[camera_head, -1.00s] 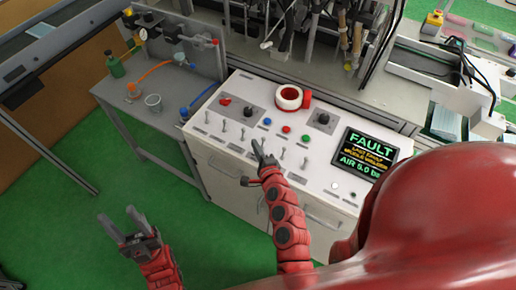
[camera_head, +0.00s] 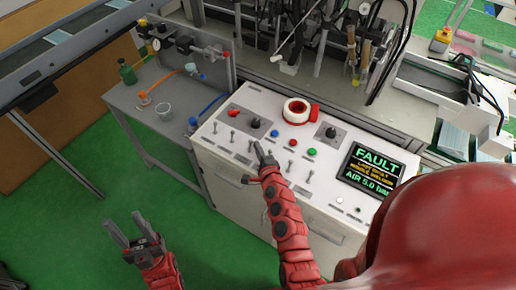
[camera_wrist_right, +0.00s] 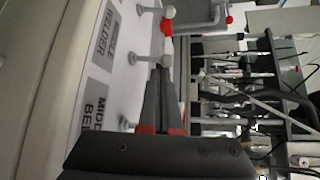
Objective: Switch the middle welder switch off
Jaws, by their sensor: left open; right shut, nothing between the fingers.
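The white control panel (camera_head: 222,168) carries a row of small metal toggle switches, several of them in the head view. My right gripper (camera_head: 260,150) is shut and empty over this row, near its middle. In the right wrist view, a label reading MIDDLE WELDER (camera_wrist_right: 104,42) lies on the panel. A toggle switch with a rounded tip (camera_wrist_right: 152,60) stands level with that label, close to the shut fingertips (camera_wrist_right: 160,70). I cannot tell whether they touch. My left gripper (camera_head: 126,232) is open and empty above the green floor, left of the panel.
A MIDDLE BELT label (camera_wrist_right: 92,112) and another toggle (camera_wrist_right: 128,124) lie beside the fingers. A white-and-red ring (camera_head: 297,111), knobs and coloured buttons sit behind the toggles. A screen (camera_head: 371,170) reads FAULT. A grey side table (camera_head: 175,128) stands left.

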